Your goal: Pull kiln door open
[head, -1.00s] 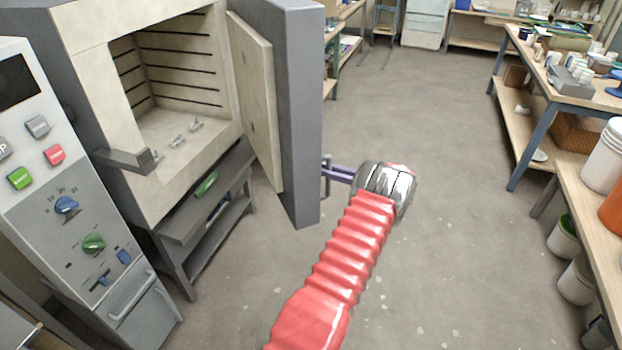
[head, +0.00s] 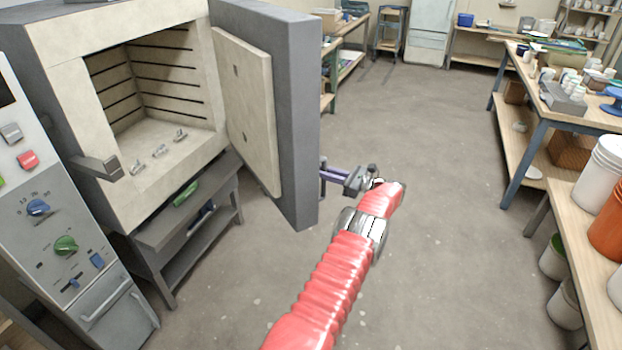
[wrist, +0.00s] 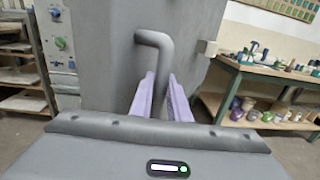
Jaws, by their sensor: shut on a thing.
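The kiln (head: 105,60) stands at the left in the head view with its chamber in plain sight. Its door (head: 292,120) is swung wide open to the right, with the pale inner lining (head: 247,105) facing the chamber. My gripper (head: 324,175) is at the outer face of the door. In the wrist view a grey bent door handle (wrist: 154,45) runs down between the two purple fingers of my gripper (wrist: 159,98), which are shut on it. The lower part of the handle is hidden by the fingers and gripper body.
A control panel (head: 60,225) stands in front of the kiln at the left. A worktable (head: 548,118) and a shelf with a white bucket (head: 600,172) and an orange bucket (head: 607,225) line the right. The floor (head: 440,180) between is clear.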

